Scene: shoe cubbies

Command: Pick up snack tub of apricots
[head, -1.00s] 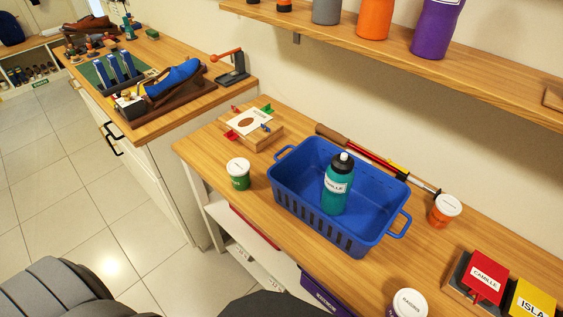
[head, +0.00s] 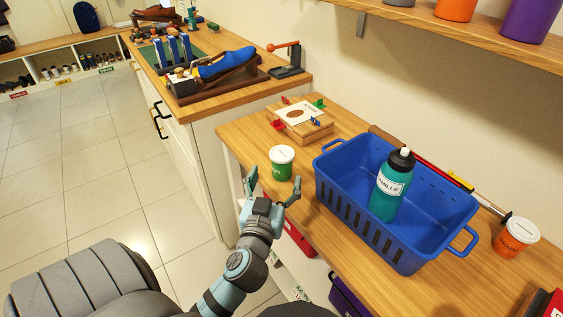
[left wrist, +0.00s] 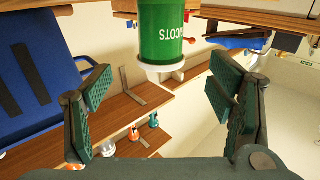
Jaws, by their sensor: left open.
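The snack tub of apricots (head: 281,165) is green with a white lid. It stands upright on the wooden bench, left of the blue basket. In the left wrist view the tub (left wrist: 167,32) appears upside down, and its label shows letters ending in "COTS". My left gripper (head: 273,187) is open just in front of the tub, at the bench's near edge. In the left wrist view the spread fingers (left wrist: 158,92) have the tub ahead, roughly centred between them and beyond the tips. Nothing is between the fingers. My right gripper is not in view.
The blue basket (head: 345,219) holds a teal bottle (head: 388,188) and stands close right of the tub. A wooden frame with coloured clips (head: 303,121) lies behind the tub. An orange tub (head: 514,238) stands further right. Bare wood surrounds the green tub.

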